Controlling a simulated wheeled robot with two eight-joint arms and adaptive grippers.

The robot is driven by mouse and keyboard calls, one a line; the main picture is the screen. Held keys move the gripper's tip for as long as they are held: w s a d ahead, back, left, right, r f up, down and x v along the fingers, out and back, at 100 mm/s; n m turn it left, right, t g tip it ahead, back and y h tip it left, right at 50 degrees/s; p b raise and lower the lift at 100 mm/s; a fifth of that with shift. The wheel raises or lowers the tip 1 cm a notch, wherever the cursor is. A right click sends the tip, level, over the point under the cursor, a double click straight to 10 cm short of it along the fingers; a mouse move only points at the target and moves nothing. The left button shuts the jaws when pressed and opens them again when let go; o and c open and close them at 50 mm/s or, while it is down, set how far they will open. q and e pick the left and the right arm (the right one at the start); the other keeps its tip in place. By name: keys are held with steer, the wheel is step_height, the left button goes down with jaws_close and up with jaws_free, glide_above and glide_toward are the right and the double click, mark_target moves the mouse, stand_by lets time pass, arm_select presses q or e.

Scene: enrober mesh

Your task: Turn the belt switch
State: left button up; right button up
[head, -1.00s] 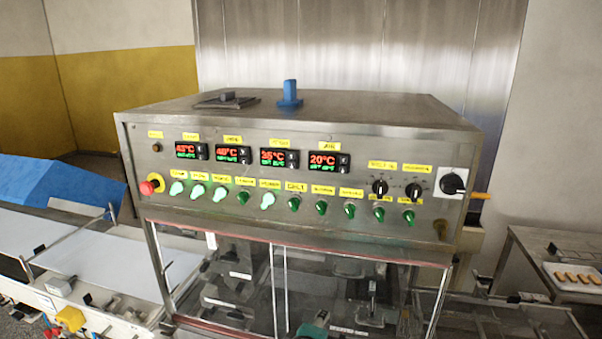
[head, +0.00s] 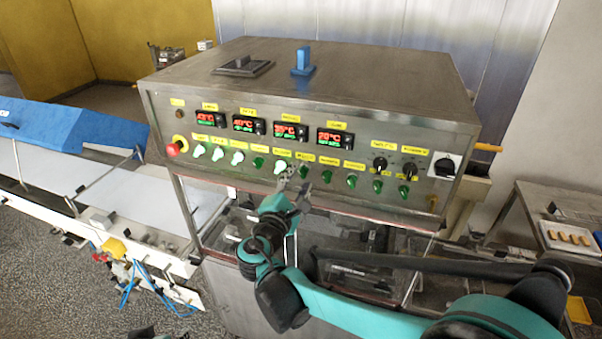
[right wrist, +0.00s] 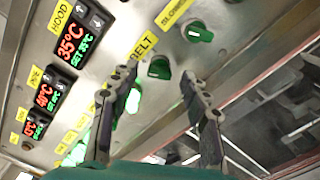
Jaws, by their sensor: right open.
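The belt switch (right wrist: 159,67) is a dark green, unlit knob under the yellow BELT label (right wrist: 141,46) in the right wrist view. In the head view the belt switch (head: 303,171) is in the lower row of the steel control panel, right of the brightly lit knobs. My right gripper (head: 298,181) is in front of the panel at this knob. In the right wrist view its two fingers (right wrist: 160,87) are open and empty, and the knob shows between and just beyond the tips. Contact with the knob is not visible.
Other green knobs (head: 328,175) sit close on the right, and lit ones (head: 238,158) on the left. A red stop button (head: 173,149) is at the panel's left end. Temperature displays (head: 289,131) are above. Clear guard panels lie below. A conveyor is at left.

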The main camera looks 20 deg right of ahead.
steer(key=shift+x, duration=0.85)
jaws_close()
